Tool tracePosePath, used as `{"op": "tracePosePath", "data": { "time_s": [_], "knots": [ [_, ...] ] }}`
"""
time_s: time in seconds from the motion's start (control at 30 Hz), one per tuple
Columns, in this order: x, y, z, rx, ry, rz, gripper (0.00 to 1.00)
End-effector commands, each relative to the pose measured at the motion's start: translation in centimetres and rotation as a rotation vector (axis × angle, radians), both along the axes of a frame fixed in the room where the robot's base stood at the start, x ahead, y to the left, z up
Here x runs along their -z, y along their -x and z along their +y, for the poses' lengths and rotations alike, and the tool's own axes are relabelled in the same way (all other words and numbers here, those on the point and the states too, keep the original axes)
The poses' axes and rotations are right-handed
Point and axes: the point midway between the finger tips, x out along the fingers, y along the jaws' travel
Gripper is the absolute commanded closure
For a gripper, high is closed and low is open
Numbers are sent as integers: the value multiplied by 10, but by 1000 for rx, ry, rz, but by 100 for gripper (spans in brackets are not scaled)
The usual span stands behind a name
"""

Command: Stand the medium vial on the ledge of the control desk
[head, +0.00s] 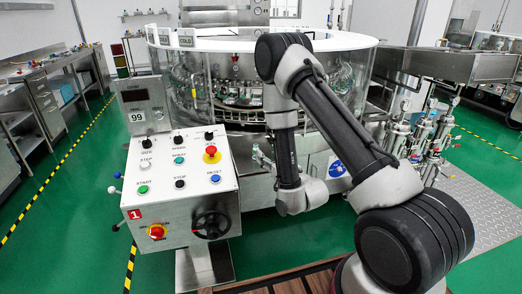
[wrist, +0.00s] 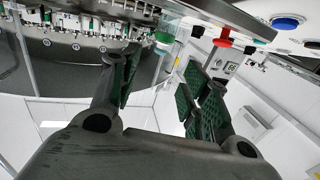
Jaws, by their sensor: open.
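The control desk (head: 180,215) stands left of my arm in the head view, with a sloping white panel of buttons and knobs. Part of it, with a blue button (wrist: 287,22) and a red button (wrist: 225,42), shows upside down at the upper right of the wrist view. I cannot clearly make out its ledge. My gripper (wrist: 158,88) is open, with green pads and nothing seen between them. In the head view its tips (head: 262,158) show just right of the desk.
The round glass-walled washer (head: 205,75) stands behind the desk, with many small parts inside. A display box (head: 143,105) reading 99 rises behind the desk's left side. Steel cylinders (head: 425,140) stand at the right. Green floor (head: 70,200) is clear at the left.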

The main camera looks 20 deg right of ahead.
Motion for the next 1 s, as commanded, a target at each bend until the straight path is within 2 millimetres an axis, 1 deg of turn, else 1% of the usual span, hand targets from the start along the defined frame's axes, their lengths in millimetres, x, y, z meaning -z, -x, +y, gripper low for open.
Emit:
{"op": "tracePosePath", "data": {
  "time_s": [0.03,0.1,0.23,0.4,0.47,0.53,0.67,0.7,0.77,0.8,0.87,0.9,0.97,1.0],
  "knots": [
    [1,10,-3,0,1,4,54],
    [1,20,-6,1,0,4,54],
    [1,33,-9,1,1,2,54],
    [-1,36,-10,2,1,2,54],
    [-4,33,-11,4,5,10,54],
    [-12,25,-12,9,14,34,54],
    [-39,3,-19,29,48,128,54],
    [-50,-2,-22,37,60,167,54],
    [-67,-6,-30,52,79,232,54],
    [-79,-7,-35,63,90,275,54],
    [-96,-4,-43,79,106,342,54],
    [-108,1,-49,90,115,386,54],
    [-125,11,-58,105,127,453,54],
    [-137,20,-64,116,134,497,54]
  ]
}}
